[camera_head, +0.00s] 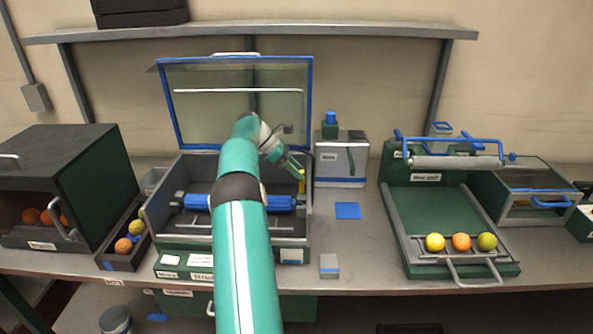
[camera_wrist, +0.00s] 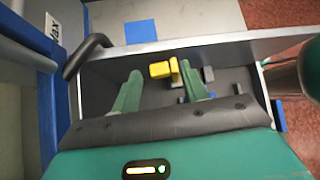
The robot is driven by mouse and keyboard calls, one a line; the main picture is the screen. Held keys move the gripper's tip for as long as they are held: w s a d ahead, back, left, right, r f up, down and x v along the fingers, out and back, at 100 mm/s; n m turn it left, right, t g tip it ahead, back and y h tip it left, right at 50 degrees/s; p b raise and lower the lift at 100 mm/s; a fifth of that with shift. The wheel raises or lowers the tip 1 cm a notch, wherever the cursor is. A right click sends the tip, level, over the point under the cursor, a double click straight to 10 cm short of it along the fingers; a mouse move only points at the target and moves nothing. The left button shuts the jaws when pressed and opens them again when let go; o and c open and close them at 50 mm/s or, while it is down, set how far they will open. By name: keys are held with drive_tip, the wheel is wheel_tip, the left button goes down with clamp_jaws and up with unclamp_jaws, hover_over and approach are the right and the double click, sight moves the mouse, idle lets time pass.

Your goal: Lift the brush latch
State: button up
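The brush machine is an open box with a grey rim (camera_head: 304,225), its blue-framed clear lid (camera_head: 240,85) raised. A blue roller brush (camera_head: 280,203) lies across inside, partly hidden by my arm. A small yellow piece (camera_head: 301,184), which looks like the latch, stands at the box's right inner side. It also shows in the wrist view (camera_wrist: 160,70), with a flat head and an upright tab. My gripper (camera_head: 299,171) is just above it. In the wrist view my two green fingers (camera_wrist: 159,68) are apart, with the yellow piece beyond and between their tips; contact cannot be told.
A white-and-green box (camera_head: 342,160) stands right of the machine, with a blue square (camera_head: 347,211) on the table before it. A green tray (camera_head: 438,205) at right holds three fruits. A dark cabinet (camera_head: 90,185) stands at left. The raised lid is close behind my gripper.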

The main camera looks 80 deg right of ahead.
drive_tip(key=s+a+r, duration=0.3)
drive_tip(key=a+r, duration=1)
drive_tip(key=shift+a, duration=0.3)
idle(0.3)
idle(0.5)
